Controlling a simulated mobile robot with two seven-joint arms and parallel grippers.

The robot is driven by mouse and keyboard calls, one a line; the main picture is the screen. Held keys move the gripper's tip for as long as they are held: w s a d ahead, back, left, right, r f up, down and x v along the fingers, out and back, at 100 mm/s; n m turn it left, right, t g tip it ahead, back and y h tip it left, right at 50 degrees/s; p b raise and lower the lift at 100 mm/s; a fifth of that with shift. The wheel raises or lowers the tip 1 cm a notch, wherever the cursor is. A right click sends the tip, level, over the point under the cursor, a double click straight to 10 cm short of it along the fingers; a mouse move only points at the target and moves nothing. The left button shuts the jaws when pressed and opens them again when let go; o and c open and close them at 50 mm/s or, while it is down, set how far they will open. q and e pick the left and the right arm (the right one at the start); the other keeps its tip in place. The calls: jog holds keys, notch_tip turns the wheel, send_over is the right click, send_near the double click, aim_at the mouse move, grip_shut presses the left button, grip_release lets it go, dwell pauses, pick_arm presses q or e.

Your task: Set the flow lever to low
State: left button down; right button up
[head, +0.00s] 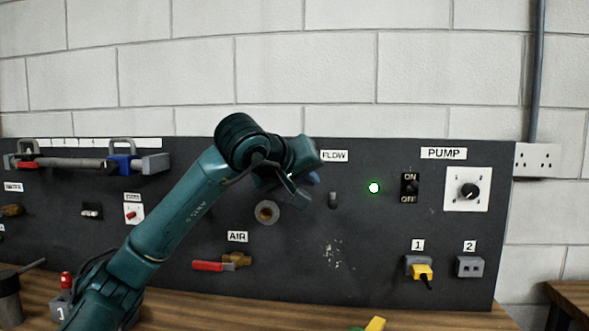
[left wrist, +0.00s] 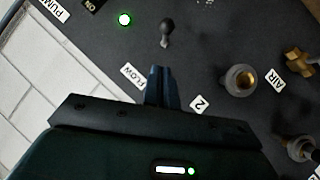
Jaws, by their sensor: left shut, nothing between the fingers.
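The flow lever (head: 333,200) is a small dark lever on the black panel, below the FLOW label (head: 334,156). In the left wrist view the lever (left wrist: 167,31) shows a dark rounded knob, pointing away from the FLOW label (left wrist: 132,75). No low or high marks are readable. My left gripper (head: 312,179) is in front of the panel, just left of and a little above the lever in the head view. Its blue fingers (left wrist: 160,82) are shut and empty, with a visible gap to the lever in the left wrist view. My right gripper is not in view.
A green lit lamp (head: 374,188), an ON/OFF switch (head: 410,187) and the PUMP dial (head: 468,191) are right of the lever. A brass fitting (head: 267,212) and the red-handled AIR valve (head: 222,264) are lower left. The panel directly below the lever is clear.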

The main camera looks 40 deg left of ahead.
aim_at(333, 201)
pick_arm(q)
jog(key=shift+w+d+f, duration=0.25)
jog(key=shift+w+f, duration=0.15)
jog(key=shift+f, duration=0.2)
jog(key=shift+w+d+f, duration=0.2)
jog(key=shift+w+f, duration=0.2)
jog(key=shift+f, duration=0.15)
jog(key=shift+w+d+f, duration=0.25)
jog(key=shift+w+f, duration=0.15)
jog(key=shift+f, duration=0.2)
jog(key=shift+a+f+b, duration=0.1)
jog(key=shift+b, duration=0.2)
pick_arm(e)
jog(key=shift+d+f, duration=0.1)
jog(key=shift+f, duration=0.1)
